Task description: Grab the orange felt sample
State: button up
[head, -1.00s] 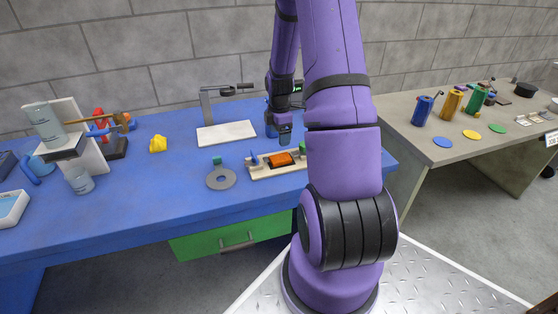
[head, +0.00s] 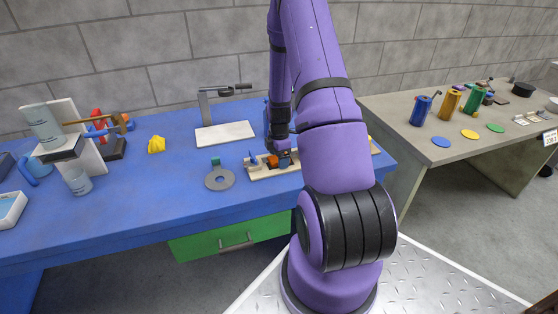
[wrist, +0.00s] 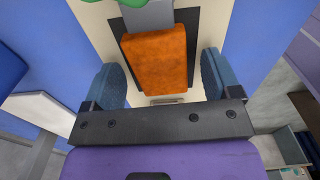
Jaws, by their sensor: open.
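The orange felt sample (wrist: 155,60) is a small block on a dark patch of a cream board. In the wrist view it lies between the two blue finger pads of my gripper (wrist: 162,80), with a gap on each side. My gripper is open. In the head view the gripper (head: 282,158) is low over the cream board (head: 260,174) on the blue table, and only part of the orange sample (head: 272,161) shows, the rest hidden by the gripper.
A grey ring (head: 219,178) and a small green block (head: 215,160) lie left of the board. A blue piece (head: 253,158) stands at the board's left end. A white plate with a stand (head: 225,133) is behind. My arm hides the table's right part.

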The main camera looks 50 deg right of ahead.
jog(key=shift+c, duration=0.5)
jog(key=c, duration=0.9)
jog(key=shift+r, duration=0.15)
